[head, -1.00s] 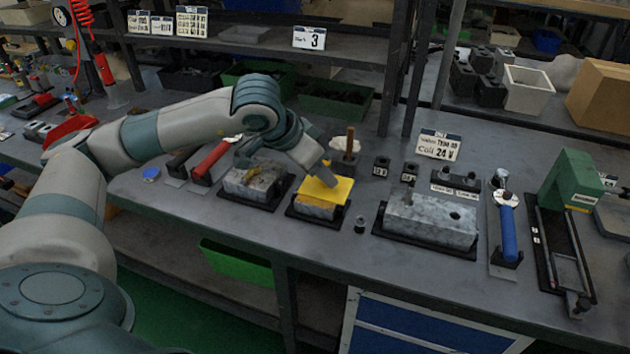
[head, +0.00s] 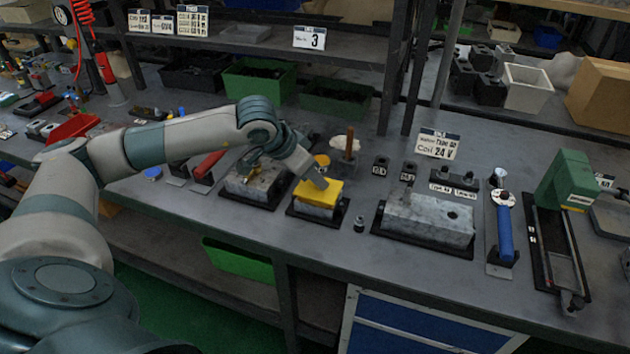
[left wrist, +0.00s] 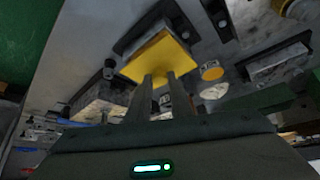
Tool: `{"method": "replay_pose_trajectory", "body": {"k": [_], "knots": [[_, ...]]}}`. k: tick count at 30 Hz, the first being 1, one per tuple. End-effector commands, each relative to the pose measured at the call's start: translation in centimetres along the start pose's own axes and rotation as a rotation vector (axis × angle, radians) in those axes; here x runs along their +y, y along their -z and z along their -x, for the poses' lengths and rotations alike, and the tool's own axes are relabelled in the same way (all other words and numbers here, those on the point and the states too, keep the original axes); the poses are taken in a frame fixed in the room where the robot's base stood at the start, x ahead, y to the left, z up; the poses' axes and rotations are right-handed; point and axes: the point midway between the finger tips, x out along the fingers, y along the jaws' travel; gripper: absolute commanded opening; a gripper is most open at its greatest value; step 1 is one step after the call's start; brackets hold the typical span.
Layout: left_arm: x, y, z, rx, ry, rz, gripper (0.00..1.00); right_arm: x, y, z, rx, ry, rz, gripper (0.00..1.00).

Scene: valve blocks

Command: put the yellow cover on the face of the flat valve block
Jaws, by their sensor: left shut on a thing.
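The yellow cover (head: 316,191) is a flat yellow plate over the small grey metal block (head: 314,211) in the middle of the bench. My left gripper (head: 322,184) is shut on the cover's edge from above and behind. In the left wrist view the fingers (left wrist: 160,80) hold the near edge of the cover (left wrist: 158,55). The cover hides most of the block's top. It sits very close to the block, roughly level; I cannot tell whether it touches all over. My right gripper is not in view.
A metal block with a brass fitting (head: 253,183) stands to the left, a longer metal block (head: 430,220) to the right. A small dark cylinder (head: 359,224) stands between. A wooden-handled tool (head: 349,143) and a round yellow-topped item (head: 322,161) are behind.

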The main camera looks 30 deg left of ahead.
Motion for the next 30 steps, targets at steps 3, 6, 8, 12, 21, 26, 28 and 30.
{"method": "replay_pose_trajectory", "body": {"k": [3,6,8,12,21,26,28,30], "knots": [[0.0,-0.7,-1.1,-0.002,-0.001,0.001,0.00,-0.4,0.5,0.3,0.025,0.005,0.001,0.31],[0.0,-1.0,-1.5,0.000,-0.001,0.001,0.00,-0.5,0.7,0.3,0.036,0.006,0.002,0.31],[0.0,-1.0,-1.6,0.002,0.000,0.000,0.00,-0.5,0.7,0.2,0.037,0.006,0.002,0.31],[0.0,-1.0,-1.6,0.002,0.000,0.000,0.00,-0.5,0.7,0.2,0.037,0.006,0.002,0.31],[0.0,-1.1,-1.8,0.001,0.000,0.000,0.24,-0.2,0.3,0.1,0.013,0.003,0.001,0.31],[0.0,-1.1,-1.7,0.001,0.000,0.000,0.38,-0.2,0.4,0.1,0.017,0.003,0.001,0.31],[0.0,-1.1,-1.7,0.001,0.000,0.000,0.38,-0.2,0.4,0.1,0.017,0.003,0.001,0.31],[0.0,-1.1,-1.7,0.001,0.000,0.000,0.38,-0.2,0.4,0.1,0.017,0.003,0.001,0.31]]}}
